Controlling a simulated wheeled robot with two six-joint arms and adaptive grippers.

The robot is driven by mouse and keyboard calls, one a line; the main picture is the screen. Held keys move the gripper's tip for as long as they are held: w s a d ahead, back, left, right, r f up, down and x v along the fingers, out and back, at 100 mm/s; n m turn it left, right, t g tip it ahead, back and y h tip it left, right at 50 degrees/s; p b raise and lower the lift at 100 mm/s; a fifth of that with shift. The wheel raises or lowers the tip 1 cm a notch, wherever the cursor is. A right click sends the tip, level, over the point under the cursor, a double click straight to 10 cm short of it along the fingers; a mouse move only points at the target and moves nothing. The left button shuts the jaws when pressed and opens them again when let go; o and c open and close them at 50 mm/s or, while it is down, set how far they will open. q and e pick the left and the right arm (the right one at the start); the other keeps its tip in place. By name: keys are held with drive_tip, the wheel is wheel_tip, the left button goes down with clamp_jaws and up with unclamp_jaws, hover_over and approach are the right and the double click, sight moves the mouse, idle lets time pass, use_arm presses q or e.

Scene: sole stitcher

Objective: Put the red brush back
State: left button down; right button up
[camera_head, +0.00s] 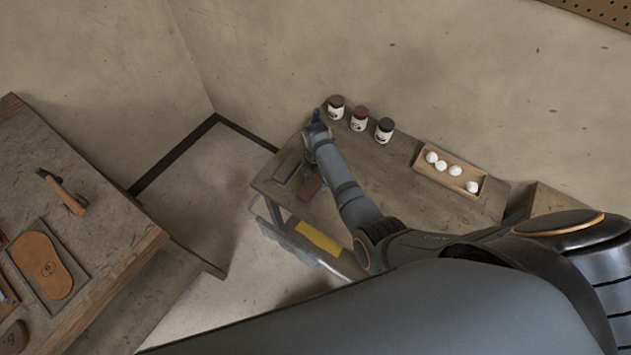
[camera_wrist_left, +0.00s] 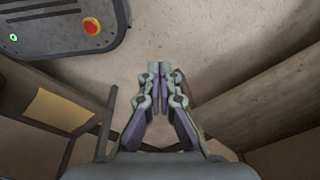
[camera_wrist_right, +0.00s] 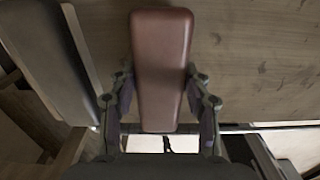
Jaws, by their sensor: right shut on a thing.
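The red brush (camera_wrist_right: 162,70) shows a smooth reddish-brown back in the right wrist view. My right gripper (camera_wrist_right: 162,95) is shut on it, one finger along each side. In the head view the red brush (camera_head: 310,187) is a small patch at the left end of the wooden cart top (camera_head: 400,165), mostly hidden by my right arm. I cannot tell whether it touches the top. My left gripper (camera_wrist_left: 159,75) is shut and empty over bare floor in the left wrist view; it does not show in the head view.
A dark grey slot or block (camera_head: 288,166) lies left of the brush. Three jars (camera_head: 359,119) line the back edge, with a wooden tray (camera_head: 450,172) of white balls to their right. A workbench (camera_head: 120,235) with a leather sole (camera_head: 42,266) stands at the left.

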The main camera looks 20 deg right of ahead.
sight(317, 179)
drive_tip(key=shift+s+d+r, duration=0.1)
drive_tip(key=shift+s, duration=0.1)
drive_tip(key=o, duration=0.8)
drive_tip(key=shift+d, duration=0.1)
drive_tip(key=shift+o, duration=1.1)
use_arm(q)
drive_tip(key=shift+s, duration=1.15)
drive_tip(key=shift+w, duration=0.1)
use_arm(e)
drive_tip(key=shift+r, duration=0.1)
use_arm(q)
drive_tip(key=shift+w, duration=0.25)
use_arm(e)
wheel_tip(317, 179, up, 12)
use_arm(q)
drive_tip(key=shift+s, duration=0.1)
